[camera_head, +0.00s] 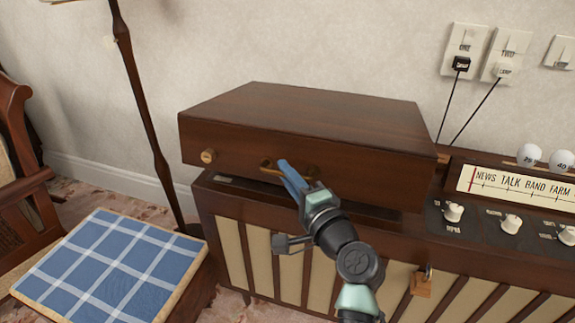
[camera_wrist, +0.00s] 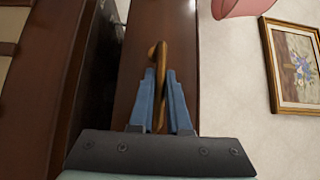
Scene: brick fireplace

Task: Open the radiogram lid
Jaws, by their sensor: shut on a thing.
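The radiogram lid (camera_head: 300,115) is a dark brown wooden box top in the middle of the head view. Its front edge stands above the cabinet (camera_head: 215,195), with a dark gap between them, so it is slightly raised. A brass-coloured handle (camera_head: 268,166) is on its front face and a round knob (camera_head: 208,156) is to the left. My gripper (camera_head: 285,168) has its blue fingers shut on the handle. In the wrist view the handle (camera_wrist: 161,75) runs between the two fingers of my gripper (camera_wrist: 161,85). The inside under the lid is hidden.
A radio panel (camera_head: 520,185) with knobs and two white balls lies right of the lid. Wall sockets (camera_head: 480,50) with cords are above it. A framed picture (camera_wrist: 296,65) hangs on the wall.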

